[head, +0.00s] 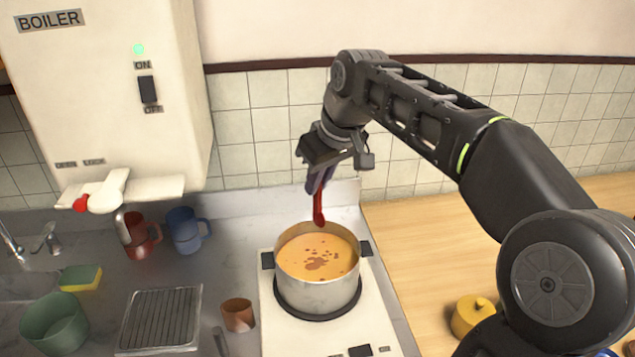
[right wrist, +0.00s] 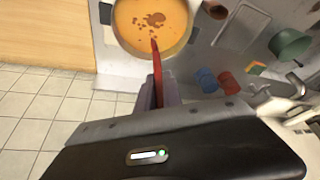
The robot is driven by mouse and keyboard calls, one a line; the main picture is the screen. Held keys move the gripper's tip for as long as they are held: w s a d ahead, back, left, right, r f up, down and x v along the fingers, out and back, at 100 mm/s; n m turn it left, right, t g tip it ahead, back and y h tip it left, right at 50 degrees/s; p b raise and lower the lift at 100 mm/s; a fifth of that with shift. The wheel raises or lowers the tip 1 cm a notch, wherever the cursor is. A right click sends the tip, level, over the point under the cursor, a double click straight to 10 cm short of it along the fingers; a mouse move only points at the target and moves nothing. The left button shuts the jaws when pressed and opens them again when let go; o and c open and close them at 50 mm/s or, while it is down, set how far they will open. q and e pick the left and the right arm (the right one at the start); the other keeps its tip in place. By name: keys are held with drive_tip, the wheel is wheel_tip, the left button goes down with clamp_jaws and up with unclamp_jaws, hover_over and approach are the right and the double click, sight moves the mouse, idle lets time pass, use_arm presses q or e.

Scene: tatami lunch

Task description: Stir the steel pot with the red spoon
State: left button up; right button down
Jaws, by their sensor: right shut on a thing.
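The steel pot (head: 318,287) stands on a white hob (head: 345,335) and holds orange soup (head: 318,255) with brown patches on its surface. My right gripper (head: 318,183) is above the back of the pot, pointing down, and is shut on the red spoon (head: 319,208). The spoon hangs downward, with its lower end at or just above the far part of the soup; I cannot tell whether it touches. In the right wrist view the spoon (right wrist: 157,68) runs from the fingers to over the soup (right wrist: 150,30). My left gripper is not in view.
A boiler (head: 105,90) hangs at the upper left. Red (head: 143,236) and blue (head: 184,230) mugs, a brown cup (head: 238,315), a drying rack (head: 160,318), a sponge (head: 80,278) and a green bowl (head: 54,323) stand left.

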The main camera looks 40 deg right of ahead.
sight(320, 199)
drive_tip(key=shift+f, duration=0.15)
wheel_tip(320, 199, down, 5)
drive_tip(key=b, duration=0.4)
wheel_tip(320, 199, down, 11)
drive_tip(key=b, duration=0.9)
drive_tip(key=shift+a, duration=0.1)
idle(0.5)
